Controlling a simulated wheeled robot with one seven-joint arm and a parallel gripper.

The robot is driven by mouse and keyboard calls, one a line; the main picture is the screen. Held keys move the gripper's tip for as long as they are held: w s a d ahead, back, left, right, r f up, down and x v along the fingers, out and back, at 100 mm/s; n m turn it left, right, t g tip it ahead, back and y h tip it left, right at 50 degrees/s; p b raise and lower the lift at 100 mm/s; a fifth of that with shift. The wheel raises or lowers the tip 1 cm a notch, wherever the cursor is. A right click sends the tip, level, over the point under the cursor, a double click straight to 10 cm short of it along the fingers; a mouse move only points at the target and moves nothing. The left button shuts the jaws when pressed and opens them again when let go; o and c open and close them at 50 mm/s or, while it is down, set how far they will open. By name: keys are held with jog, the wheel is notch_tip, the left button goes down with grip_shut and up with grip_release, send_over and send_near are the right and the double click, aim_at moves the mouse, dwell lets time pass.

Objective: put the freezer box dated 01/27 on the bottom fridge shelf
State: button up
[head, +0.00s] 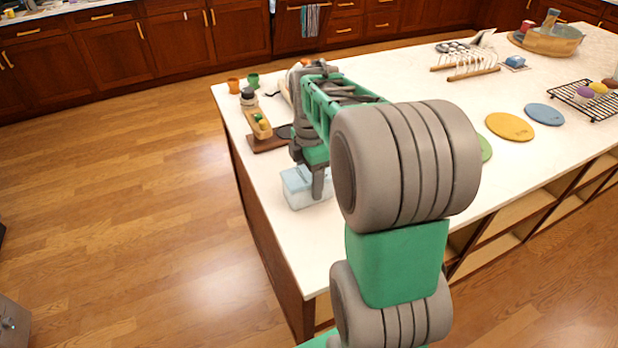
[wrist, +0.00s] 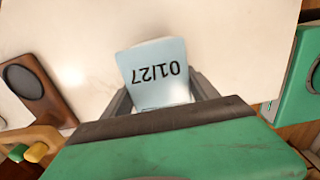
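The freezer box (head: 297,187) is a small clear box with a pale blue lid on the near left part of the white counter. In the wrist view its lid (wrist: 155,62) reads 01/27, upside down. My gripper (head: 318,184) points down at the box, one finger showing in front of it. In the wrist view the fingers of my gripper (wrist: 162,92) flank the box closely on both sides. I cannot tell whether they press on it or stand slightly apart. No fridge or fridge shelf shows in either view.
A dark wooden board (head: 262,143) with a tan holder lies behind the box. Orange and green cups (head: 252,80) stand at the counter's far left corner. Round mats (head: 510,126) and a wire rack (head: 590,103) lie to the right. Open wood floor (head: 130,200) is left of the counter.

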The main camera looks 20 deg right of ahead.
jog(key=o, duration=0.4)
notch_tip(320, 180, up, 12)
jog(key=shift+f, duration=0.15)
jog(key=s+a+f+m+t, duration=0.1)
jog(key=s+a+f+m, duration=0.2)
jog(key=s+m, duration=0.1)
jog(key=s+a+f+m+t, duration=0.1)
jog(key=s+a+f+m, duration=0.2)
jog(key=m, duration=0.4)
jog(key=s+a+f+m+t, duration=0.1)
jog(key=s+a+f+m, duration=0.3)
jog(key=s+m, duration=0.2)
jog(key=shift+s+f, duration=0.3)
jog(key=shift+s, duration=0.25)
jog(key=shift+s+a+f+m, duration=0.1)
jog(key=shift+a+f+m, duration=0.15)
jog(key=shift+m, duration=0.15)
